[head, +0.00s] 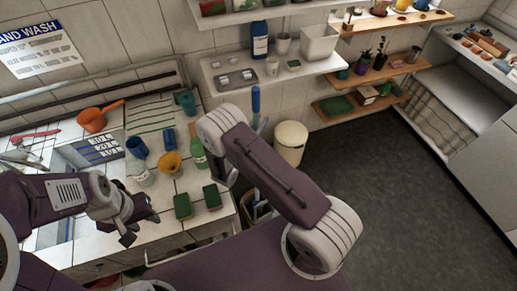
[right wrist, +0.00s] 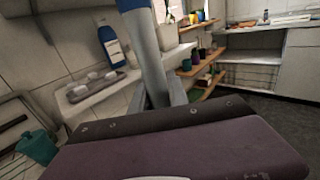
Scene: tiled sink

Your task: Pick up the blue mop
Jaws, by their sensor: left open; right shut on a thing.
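The blue mop's handle stands upright near the wall, with its blue grip end (head: 256,100) above my right forearm in the head view. In the right wrist view its grey shaft (right wrist: 147,55) rises between the fingers of my right gripper (right wrist: 160,101), which is shut on it. In the head view my right arm hides that gripper and the lower shaft; the mop's head cannot be made out. My left gripper (head: 135,222) is open and empty above the tiled counter's front part, well left of the mop.
A white shelf (head: 300,72) is on the wall behind the mop. A cream bin (head: 291,140) stands right of it. Dark floor (head: 400,190) at right is clear.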

